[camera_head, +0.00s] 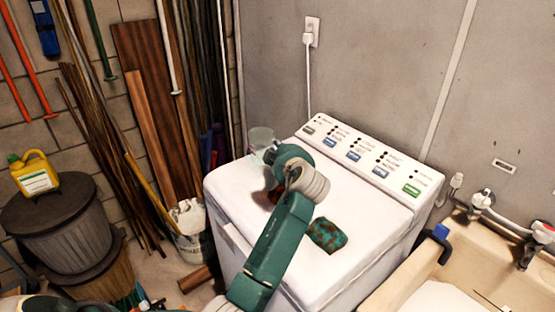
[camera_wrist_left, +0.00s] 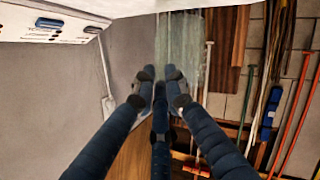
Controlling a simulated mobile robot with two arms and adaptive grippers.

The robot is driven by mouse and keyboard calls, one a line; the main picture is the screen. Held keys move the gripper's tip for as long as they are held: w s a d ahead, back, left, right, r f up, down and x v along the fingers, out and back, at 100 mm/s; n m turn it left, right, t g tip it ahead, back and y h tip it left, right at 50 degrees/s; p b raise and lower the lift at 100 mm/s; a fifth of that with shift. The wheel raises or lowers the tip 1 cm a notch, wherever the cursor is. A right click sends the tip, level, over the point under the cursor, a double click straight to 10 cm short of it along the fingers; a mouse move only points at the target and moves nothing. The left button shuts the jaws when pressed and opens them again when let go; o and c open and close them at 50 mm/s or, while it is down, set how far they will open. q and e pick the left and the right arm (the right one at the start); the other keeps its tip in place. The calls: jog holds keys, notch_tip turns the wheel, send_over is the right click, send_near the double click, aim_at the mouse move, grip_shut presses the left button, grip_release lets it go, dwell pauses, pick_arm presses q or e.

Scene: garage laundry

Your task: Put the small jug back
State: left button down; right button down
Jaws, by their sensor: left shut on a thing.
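The small jug (camera_head: 262,139) is a clear, pale greenish vessel at the back left corner of the white washing machine's top in the head view. My left gripper (camera_wrist_left: 160,76) is shut on it. In the left wrist view the jug (camera_wrist_left: 180,42) shows as a translucent shape just beyond the fingertips. In the head view my teal arm and pale wrist cover the fingers and the jug's lower part. I cannot tell whether the jug touches the machine.
The washing machine (camera_head: 245,190) has a control panel along its back. A teal and brown mottled cloth or sponge (camera_head: 327,235) lies on its top. A white bucket (camera_head: 191,228) stands left of it, a sink (camera_head: 478,262) right. Boards and poles lean behind. A yellow canister (camera_head: 35,174) sits on a bin.

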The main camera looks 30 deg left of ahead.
pick_arm(q)
jog(key=shift+f, duration=0.4)
notch_tip(320, 180, down, 4)
jog(key=shift+r+p, duration=0.1)
jog(key=shift+p, duration=0.25)
jog(key=c, duration=1.9)
grip_release()
jog(key=shift+o, duration=0.5)
